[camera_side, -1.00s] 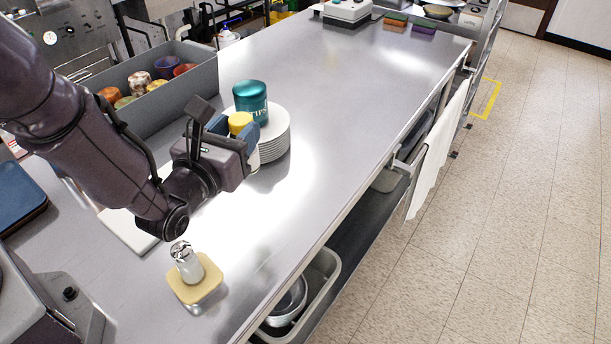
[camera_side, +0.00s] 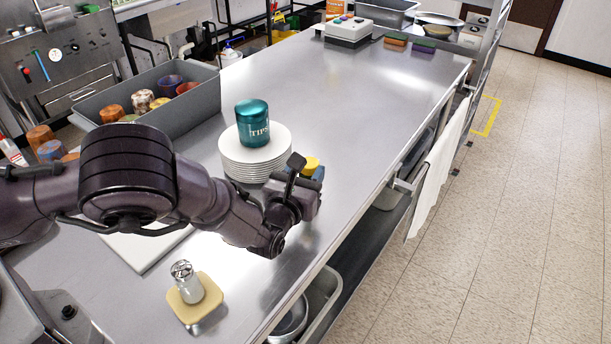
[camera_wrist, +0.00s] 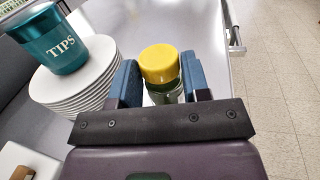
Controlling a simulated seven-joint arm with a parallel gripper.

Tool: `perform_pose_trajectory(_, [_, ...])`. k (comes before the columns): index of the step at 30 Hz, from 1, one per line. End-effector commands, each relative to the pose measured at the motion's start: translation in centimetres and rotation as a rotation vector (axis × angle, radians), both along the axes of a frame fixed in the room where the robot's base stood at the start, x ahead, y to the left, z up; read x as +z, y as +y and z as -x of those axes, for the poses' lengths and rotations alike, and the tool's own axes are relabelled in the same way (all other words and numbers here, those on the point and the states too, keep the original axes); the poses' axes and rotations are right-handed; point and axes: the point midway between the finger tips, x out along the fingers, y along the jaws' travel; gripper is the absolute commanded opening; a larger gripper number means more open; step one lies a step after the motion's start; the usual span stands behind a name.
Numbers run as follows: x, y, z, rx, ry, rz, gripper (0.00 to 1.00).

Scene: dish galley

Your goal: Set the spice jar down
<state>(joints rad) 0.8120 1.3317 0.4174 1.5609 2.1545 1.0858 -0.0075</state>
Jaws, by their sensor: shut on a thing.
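The spice jar has a yellow lid and a clear, greenish body. It shows in the wrist view (camera_wrist: 162,75) between the two blue fingers of my gripper (camera_wrist: 160,85), which is shut on it. In the side view the jar's yellow lid (camera_side: 311,163) shows at my gripper (camera_side: 308,173), over the counter (camera_side: 350,130), right of the plate stack. My wrist hides the jar's lower part there, so I cannot tell whether its base touches the counter.
A stack of white plates (camera_side: 240,165) bears a teal tips cup (camera_side: 252,124), close left of my gripper. A grey bin (camera_side: 205,98) holds several cups. The counter's far middle is clear.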

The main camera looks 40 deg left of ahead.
Motion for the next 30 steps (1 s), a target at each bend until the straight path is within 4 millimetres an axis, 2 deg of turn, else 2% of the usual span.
perform_pose_trajectory(3, [-0.94, 0.06, -0.03, 0.001, -0.003, 0.000, 0.17])
perform_pose_trajectory(14, [-1.26, 0.06, 0.00, 0.001, -0.003, 0.000, 0.17])
perform_pose_trajectory(15, [-1.24, 0.07, 0.01, 0.002, -0.002, 0.001, 0.52])
perform_pose_trajectory(17, [-1.23, 0.07, 0.01, 0.002, -0.002, 0.001, 0.66])
perform_pose_trajectory(18, [-1.23, 0.06, 0.01, 0.002, -0.002, 0.001, 0.69])
perform_pose_trajectory(27, [-0.95, 0.04, 0.00, 0.001, -0.003, 0.001, 0.69])
perform_pose_trajectory(30, [-0.99, -0.26, 0.91, 0.000, -0.001, 0.000, 0.69])
